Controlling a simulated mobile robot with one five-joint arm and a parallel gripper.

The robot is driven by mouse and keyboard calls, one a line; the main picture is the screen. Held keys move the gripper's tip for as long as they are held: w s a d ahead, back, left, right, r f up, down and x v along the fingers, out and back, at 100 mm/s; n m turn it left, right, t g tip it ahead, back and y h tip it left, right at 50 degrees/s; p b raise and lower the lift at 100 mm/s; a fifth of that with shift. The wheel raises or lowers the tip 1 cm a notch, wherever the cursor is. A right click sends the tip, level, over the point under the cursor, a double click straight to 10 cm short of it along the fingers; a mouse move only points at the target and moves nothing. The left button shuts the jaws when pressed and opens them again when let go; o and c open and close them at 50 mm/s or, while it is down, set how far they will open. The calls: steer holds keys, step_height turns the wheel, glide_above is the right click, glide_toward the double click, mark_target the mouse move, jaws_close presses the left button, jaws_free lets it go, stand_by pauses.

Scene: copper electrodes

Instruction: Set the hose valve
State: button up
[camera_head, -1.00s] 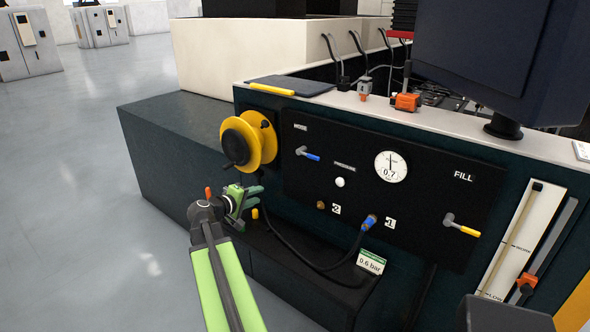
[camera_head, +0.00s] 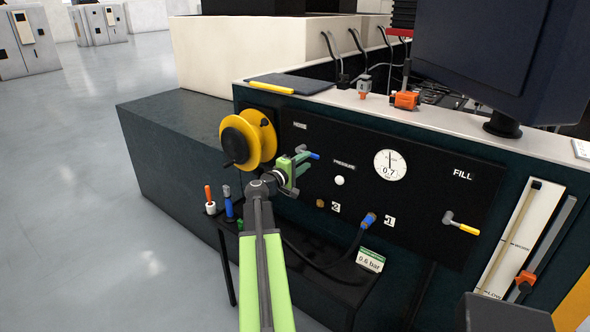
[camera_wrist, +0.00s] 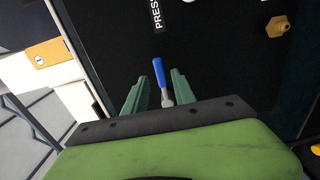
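The hose valve is a small lever with a blue handle (camera_head: 314,156) on the black panel, under a small label at the panel's upper left. The handle points right and slightly down in the head view. In the wrist view the blue handle (camera_wrist: 158,72) stands between my two green fingers, with a gap on each side. My gripper (camera_wrist: 160,84) is open. I cannot tell how deep the lever sits between the fingers.
A yellow hose reel (camera_head: 257,139) is close on the left of my gripper. A pressure gauge (camera_head: 390,166), a white button (camera_head: 339,180) and a yellow-handled fill lever (camera_head: 461,224) are on the panel. A small black shelf (camera_head: 345,286) with tools stands below.

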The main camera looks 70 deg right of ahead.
mark_target(312, 156)
steer(key=shift+x, duration=1.65)
steer(key=shift+d, duration=0.1)
steer(key=shift+s+d, duration=0.1)
steer(key=shift+d, duration=0.1)
jaws_close()
